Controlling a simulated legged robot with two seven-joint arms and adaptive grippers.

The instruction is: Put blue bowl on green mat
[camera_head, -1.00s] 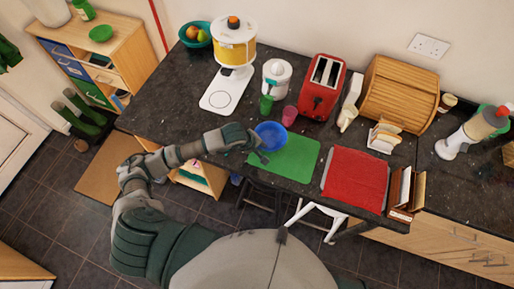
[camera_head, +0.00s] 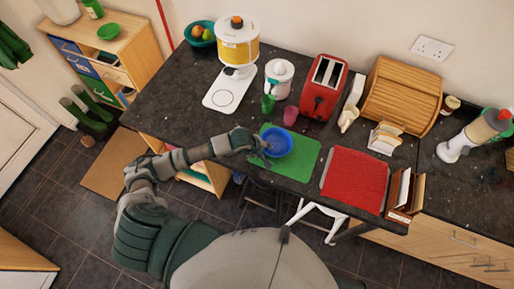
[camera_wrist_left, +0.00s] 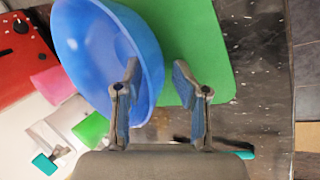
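The blue bowl (camera_head: 279,138) is over the left part of the green mat (camera_head: 300,165) on the dark counter. It also shows large in the left wrist view (camera_wrist_left: 90,45), with the mat (camera_wrist_left: 200,40) beside and behind it. Whether its base fully touches the mat is hidden. My left gripper (camera_head: 266,150) is at the bowl's near left side. In the left wrist view its fingers (camera_wrist_left: 158,92) are spread apart, one overlapping the bowl's inside and the other outside its rim, with a visible gap. My right gripper is not in view.
A red mat (camera_head: 355,180) lies right of the green mat. A green cup (camera_head: 268,103), a pink cup (camera_head: 290,116), a white juicer (camera_head: 279,78) and a red toaster (camera_head: 323,88) stand behind. The counter's front edge runs close below the mats.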

